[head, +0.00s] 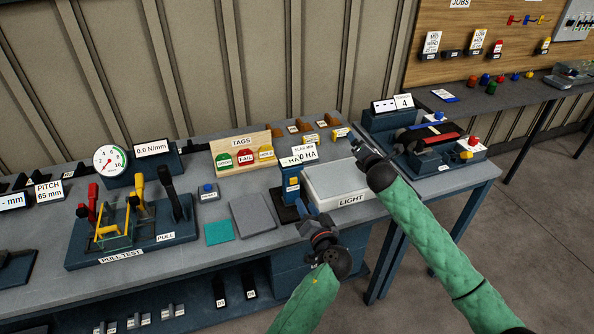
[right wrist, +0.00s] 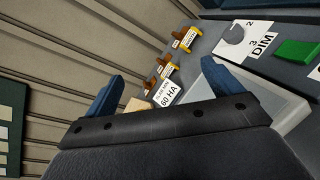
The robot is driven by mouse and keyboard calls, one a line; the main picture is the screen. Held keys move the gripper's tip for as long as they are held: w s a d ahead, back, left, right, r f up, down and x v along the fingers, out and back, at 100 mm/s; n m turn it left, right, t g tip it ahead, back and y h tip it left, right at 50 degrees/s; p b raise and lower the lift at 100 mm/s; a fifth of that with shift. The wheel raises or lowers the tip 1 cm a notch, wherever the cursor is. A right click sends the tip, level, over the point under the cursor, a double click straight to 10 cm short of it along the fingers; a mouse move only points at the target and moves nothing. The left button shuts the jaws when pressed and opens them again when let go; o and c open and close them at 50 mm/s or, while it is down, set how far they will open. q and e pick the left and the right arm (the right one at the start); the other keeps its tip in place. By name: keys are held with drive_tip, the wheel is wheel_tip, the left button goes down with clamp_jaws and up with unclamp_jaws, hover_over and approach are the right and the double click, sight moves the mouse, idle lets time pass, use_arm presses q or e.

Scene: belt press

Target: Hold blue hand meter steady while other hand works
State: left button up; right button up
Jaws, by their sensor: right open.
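My right gripper (head: 362,150) is above the back right of the white light box, apart from the meter. In the right wrist view its two blue fingers (right wrist: 162,88) are wide apart with nothing held.
The white light box (head: 335,183) lies right of the meter. A "SLAB MIN 60 HA" card (right wrist: 168,94) and small brown-and-yellow holders stand behind. A tag rack (head: 240,153), grey slab (head: 253,216) and teal square (head: 219,232) are left. A pull tester (head: 130,235) stands further left.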

sight(291, 164)
drive_tip(key=s+a+n+y, duration=0.1)
drive_tip(key=s+a+n, duration=0.2)
drive_tip(key=a, duration=0.4)
drive_tip(key=s+a+n+g+y, duration=0.1)
drive_tip(key=s+a+n, duration=0.3)
drive_tip(key=a, duration=0.3)
drive_tip(key=s+a+n+g+y, duration=0.1)
drive_tip(key=s+a+n, duration=0.2)
drive_tip(key=a, duration=0.4)
drive_tip(key=shift+s+a+r+n, duration=0.2)
drive_tip(key=shift+s+n, duration=0.05)
drive_tip(key=shift+n, duration=0.25)
drive_tip(key=shift+s+a+f, duration=0.1)
drive_tip(key=shift+s+f, duration=0.05)
drive_tip(key=shift+f, duration=0.1)
drive_tip(key=shift+a+f, duration=0.1)
drive_tip(key=shift+f, duration=0.05)
drive_tip(key=shift+x, duration=3.8)
drive_tip(key=shift+c, duration=0.2)
drive_tip(key=c, duration=1.2)
drive_tip(key=shift+c, duration=0.2)
